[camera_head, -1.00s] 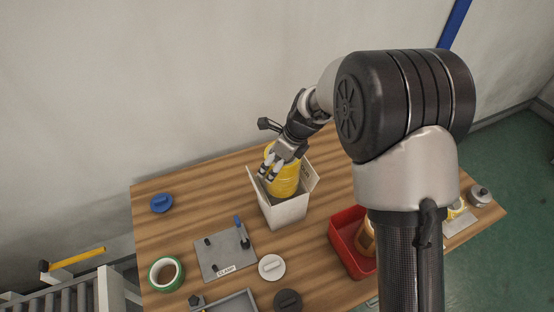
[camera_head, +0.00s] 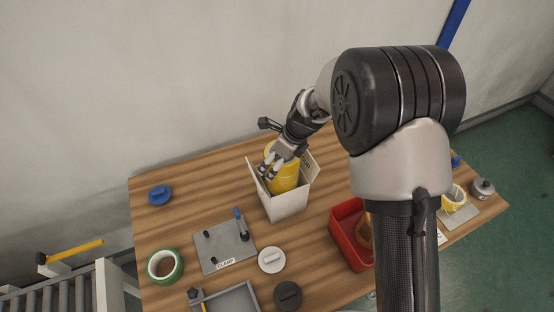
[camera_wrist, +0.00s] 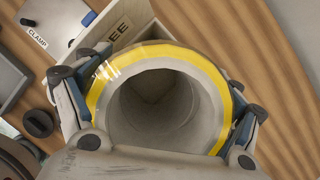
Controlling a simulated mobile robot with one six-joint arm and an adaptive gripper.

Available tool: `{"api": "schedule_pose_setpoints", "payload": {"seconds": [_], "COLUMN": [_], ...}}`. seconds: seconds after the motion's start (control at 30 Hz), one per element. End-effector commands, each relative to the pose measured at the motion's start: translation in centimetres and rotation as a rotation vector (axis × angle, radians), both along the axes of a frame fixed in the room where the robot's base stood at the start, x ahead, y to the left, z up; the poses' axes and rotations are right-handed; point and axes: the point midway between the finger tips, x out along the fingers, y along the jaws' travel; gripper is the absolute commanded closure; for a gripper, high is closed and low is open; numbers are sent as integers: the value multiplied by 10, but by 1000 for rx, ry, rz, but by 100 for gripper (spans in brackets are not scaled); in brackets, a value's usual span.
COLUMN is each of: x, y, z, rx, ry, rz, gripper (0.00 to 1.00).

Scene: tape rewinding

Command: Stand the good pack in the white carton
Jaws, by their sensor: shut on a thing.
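The pack is a yellow tape roll (camera_head: 284,178) standing upright with its lower part inside the open white carton (camera_head: 287,208). My gripper (camera_head: 271,167) reaches in from above and is shut on the roll. In the wrist view the roll (camera_wrist: 162,52) faces me end-on, with a yellow rim and a hollow grey core. The gripper fingers (camera_wrist: 158,108) grip it from opposite sides. A lettered carton flap (camera_wrist: 118,24) shows beyond it. The roll's bottom is hidden, so I cannot tell whether it touches the carton floor.
A grey clamp plate (camera_head: 222,250), green tape roll (camera_head: 165,266), blue knob disc (camera_head: 160,195), white disc (camera_head: 271,260) and black disc (camera_head: 288,295) lie around the carton. A red bin (camera_head: 345,240) stands to the right. Bare wood lies left of the carton.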

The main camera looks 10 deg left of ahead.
Motion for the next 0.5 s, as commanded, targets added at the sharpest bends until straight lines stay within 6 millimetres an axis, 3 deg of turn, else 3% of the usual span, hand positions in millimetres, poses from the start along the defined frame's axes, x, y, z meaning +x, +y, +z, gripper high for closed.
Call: {"api": "schedule_pose_setpoints", "payload": {"seconds": [0.5], "x": [1], "y": [0], "z": [-13], "rx": [1], "ry": [-2], "rz": [-1], "gripper": [57]}}
